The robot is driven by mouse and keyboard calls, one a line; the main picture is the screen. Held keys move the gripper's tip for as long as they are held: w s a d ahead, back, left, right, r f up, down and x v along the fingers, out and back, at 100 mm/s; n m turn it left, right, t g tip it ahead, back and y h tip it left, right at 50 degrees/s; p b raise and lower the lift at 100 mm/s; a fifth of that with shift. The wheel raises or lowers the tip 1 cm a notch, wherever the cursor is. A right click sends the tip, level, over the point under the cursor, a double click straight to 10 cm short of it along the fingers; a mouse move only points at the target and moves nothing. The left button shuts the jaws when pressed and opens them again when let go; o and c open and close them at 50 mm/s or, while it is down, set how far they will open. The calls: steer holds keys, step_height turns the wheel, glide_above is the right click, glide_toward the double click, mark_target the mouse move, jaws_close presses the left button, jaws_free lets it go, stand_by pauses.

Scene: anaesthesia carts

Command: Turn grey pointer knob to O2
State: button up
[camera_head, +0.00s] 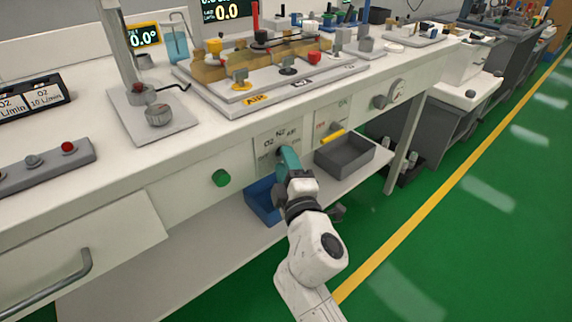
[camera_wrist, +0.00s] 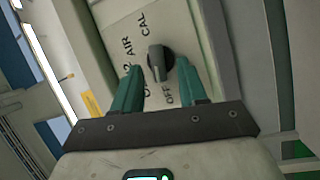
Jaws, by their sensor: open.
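The grey pointer knob (camera_wrist: 158,62) sits on a pale dial panel (camera_wrist: 115,18) in the wrist view. AIR, CAL and OFF are readable around it; lettering ending in 2 is partly hidden by the left finger. I cannot tell exactly which label the pointer faces. My gripper (camera_wrist: 159,70) is open, its teal fingers on either side of the knob; contact is not clear.
A green round button (camera_head: 221,178) is on the bench front to the left. A grey bin (camera_head: 345,165) is to the right and a blue bin (camera_head: 262,203) is below. Another dial (camera_head: 389,96) is farther right. The green floor in front is clear.

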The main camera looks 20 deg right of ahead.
steer(key=shift+c, duration=0.4)
steer(key=shift+r, duration=0.15)
jaws_close()
steer(key=shift+r+p, duration=0.15)
steer(key=shift+p, duration=0.2)
steer(key=shift+w+d+r+m+g+y+p, duration=0.15)
steer(key=shift+m+g+p, duration=0.35)
steer(key=shift+m+p, duration=0.9)
steer(key=shift+s+r+m+g+y+p, duration=0.2)
steer(key=shift+m+g+p, duration=0.5)
steer(key=shift+p, duration=1.05)
steer(key=shift+w+d+r+m+g+h+p, duration=0.15)
steer(key=shift+r+m+g+p, duration=0.15)
steer(key=shift+m+p, duration=1.15)
steer(key=shift+a+f, duration=0.1)
